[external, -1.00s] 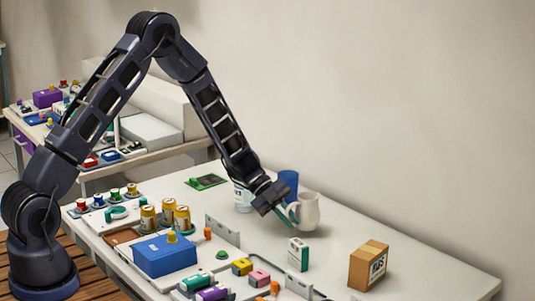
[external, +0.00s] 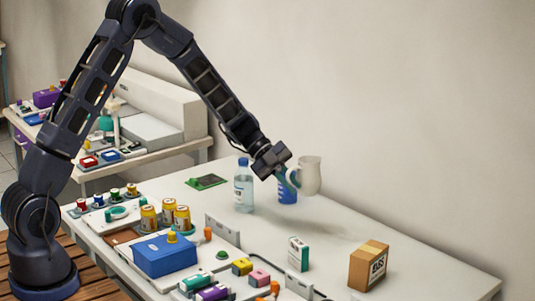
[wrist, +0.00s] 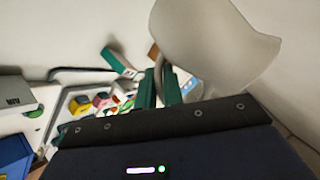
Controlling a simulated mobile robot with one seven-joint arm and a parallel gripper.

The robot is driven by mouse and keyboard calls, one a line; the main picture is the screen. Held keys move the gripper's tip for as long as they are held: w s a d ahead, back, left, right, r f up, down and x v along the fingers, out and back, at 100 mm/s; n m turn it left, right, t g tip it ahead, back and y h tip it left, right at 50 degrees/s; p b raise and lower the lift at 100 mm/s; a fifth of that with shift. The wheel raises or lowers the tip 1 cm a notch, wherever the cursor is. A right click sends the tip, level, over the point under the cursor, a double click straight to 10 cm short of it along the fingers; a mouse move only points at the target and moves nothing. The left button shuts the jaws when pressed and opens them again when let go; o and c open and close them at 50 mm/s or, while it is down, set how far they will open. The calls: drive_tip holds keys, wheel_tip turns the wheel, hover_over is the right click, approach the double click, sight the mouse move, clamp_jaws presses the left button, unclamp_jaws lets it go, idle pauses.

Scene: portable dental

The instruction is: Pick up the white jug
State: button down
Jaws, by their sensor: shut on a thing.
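The white jug (external: 310,176) is held in the air above the table, near the back edge, and looks roughly upright in the external view. My gripper (external: 291,178) is shut on the jug's handle side, with its teal fingers at the jug's left. In the wrist view the jug (wrist: 208,42) looms large and tilted, with the teal fingertips (wrist: 160,88) at its handle. The jug's base is clear of the table.
A blue cup (external: 287,192) stands on the table (external: 345,232) just below and left of the jug. A clear bottle (external: 243,188) with a blue cap is beside it. A white-green box (external: 298,254) and a brown box (external: 369,265) stand in front. The table's right part is mostly free.

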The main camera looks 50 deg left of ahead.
sight(292, 168)
drive_tip(key=shift+r, duration=2.95)
drive_tip(key=shift+w+d+r, duration=0.1)
drive_tip(key=shift+d, duration=0.05)
